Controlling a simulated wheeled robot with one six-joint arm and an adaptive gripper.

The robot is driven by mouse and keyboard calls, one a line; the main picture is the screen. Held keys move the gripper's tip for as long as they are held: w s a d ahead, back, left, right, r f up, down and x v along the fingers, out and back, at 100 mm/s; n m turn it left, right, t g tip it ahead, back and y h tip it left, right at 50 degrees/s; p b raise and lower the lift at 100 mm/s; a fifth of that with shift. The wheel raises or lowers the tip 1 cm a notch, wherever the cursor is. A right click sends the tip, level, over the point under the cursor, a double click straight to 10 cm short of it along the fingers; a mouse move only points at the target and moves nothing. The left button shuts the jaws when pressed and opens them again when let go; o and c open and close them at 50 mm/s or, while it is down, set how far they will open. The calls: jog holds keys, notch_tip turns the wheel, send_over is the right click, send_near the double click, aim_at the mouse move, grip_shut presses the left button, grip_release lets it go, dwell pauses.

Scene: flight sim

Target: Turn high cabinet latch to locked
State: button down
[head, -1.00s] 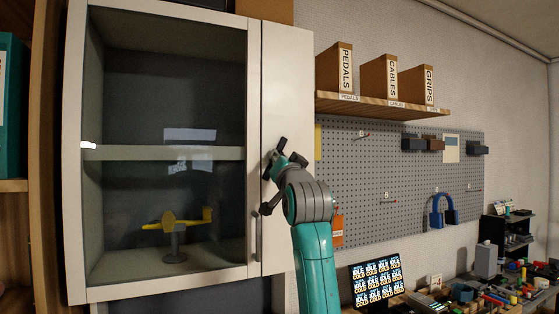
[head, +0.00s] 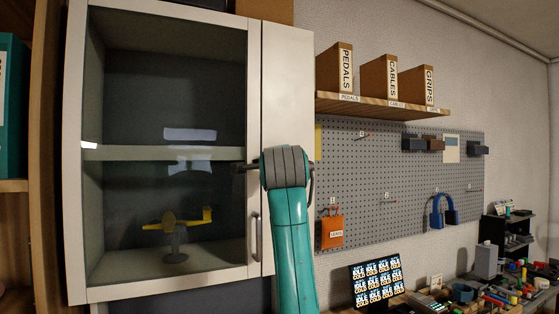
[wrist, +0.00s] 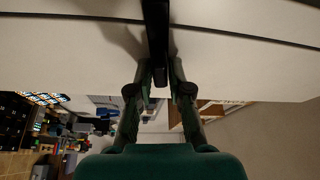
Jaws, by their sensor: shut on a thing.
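The white cabinet (head: 286,90) has a glass-fronted door on the left and a plain panel on the right. In the wrist view, a dark bar, the latch (wrist: 157,40), stands out from the white cabinet front. My gripper (wrist: 158,76) is shut on the near end of this bar, one finger on each side. In the head view, my wrist hides the gripper and most of the latch. A dark piece sticks out left of my wrist there; I cannot tell whether it is latch or finger. The lock setting cannot be read.
A grey door handle (head: 254,238) is below my wrist. A yellow model plane (head: 175,220) stands behind the glass.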

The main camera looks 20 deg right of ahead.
jog(key=shift+m+g, duration=0.4)
jog(key=shift+m, duration=0.6)
jog(key=c, duration=1.2)
grip_release()
jog(key=shift+o, duration=0.2)
jog(key=v, duration=1.2)
